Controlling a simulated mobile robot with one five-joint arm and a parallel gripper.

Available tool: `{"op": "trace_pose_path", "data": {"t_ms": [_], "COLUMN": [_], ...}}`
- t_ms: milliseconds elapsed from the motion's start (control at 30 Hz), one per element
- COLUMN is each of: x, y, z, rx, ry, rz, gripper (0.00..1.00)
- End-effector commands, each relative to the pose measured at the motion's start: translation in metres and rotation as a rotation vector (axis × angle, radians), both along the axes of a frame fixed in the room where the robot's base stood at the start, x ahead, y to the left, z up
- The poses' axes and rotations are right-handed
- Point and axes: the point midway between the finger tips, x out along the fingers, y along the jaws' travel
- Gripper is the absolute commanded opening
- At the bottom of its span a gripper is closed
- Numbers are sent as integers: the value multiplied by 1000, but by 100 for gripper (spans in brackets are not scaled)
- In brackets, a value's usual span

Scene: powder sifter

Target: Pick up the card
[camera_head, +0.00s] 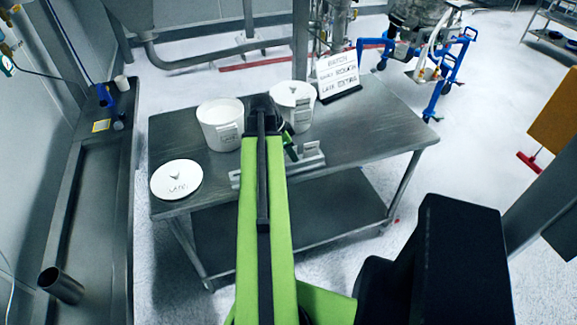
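A small yellow card-like item (101,125) lies on the left counter; I cannot tell which one is the task's card. My green arm reaches forward over the table, with its dark end (262,108) between two white pots, left of the white card and apart from it. My gripper's fingers are hidden or too small to make out, so their opening and any hold are unclear.
A white lid (176,180) lies at the table's left. A metal bracket (308,158) sits near the front edge. The table's right part is clear.

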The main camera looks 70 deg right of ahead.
Motion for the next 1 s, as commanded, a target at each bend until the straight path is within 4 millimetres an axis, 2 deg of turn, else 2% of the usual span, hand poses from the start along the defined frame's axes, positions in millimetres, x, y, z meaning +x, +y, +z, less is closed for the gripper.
{"op": "trace_pose_path", "data": {"t_ms": [33, 267, 500, 1000], "x": [-2, -3, -3, -3], "y": [-2, -3, -3, -3], "z": [-12, -8, -9, -7], "rx": [0, 0, 0, 0], "ry": [0, 0, 0, 0], "rz": [-1, 0, 0, -1], "gripper": [30, 30, 0, 0]}}
